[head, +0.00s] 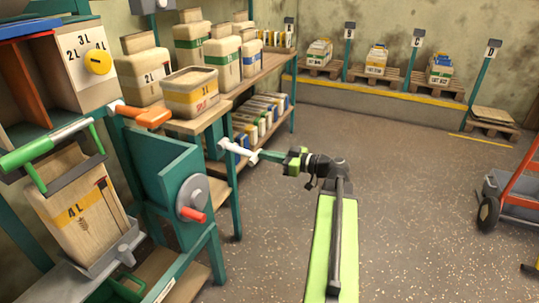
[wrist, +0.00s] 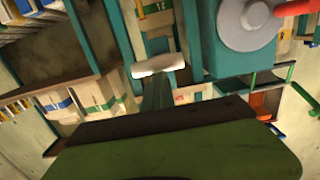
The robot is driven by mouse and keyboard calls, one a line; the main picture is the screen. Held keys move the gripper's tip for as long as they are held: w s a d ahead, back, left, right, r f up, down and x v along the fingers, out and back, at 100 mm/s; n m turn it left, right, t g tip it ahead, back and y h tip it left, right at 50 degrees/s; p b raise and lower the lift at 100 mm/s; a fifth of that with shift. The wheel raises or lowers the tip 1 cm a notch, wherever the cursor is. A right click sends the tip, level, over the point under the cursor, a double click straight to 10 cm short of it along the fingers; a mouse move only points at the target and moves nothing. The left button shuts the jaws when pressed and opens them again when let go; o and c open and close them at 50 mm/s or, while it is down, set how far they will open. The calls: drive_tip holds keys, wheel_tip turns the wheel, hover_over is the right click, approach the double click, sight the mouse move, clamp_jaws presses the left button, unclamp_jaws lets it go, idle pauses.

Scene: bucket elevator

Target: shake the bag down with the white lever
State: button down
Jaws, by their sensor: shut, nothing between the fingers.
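The white lever (head: 238,149) sticks out to the right from the teal frame in the head view. Its white end also shows in the wrist view (wrist: 160,66). My gripper (head: 262,156) is shut and empty, with its fingertips right at the lever's outer end. In the wrist view my gripper's narrow fingers (wrist: 157,82) reach up to just below the white end; I cannot tell if they touch it.
An orange lever (head: 142,114), a grey wheel with a red handle (head: 190,200) and a yellow dial (head: 97,62) are on the machine. Filled bags (head: 225,62) stand on the shelf behind. A red hand truck (head: 510,195) stands right. The floor between is clear.

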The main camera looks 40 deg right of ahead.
drive_tip(key=v, duration=1.1)
drive_tip(key=shift+d+b, duration=0.3)
drive_tip(key=shift+b, duration=0.15)
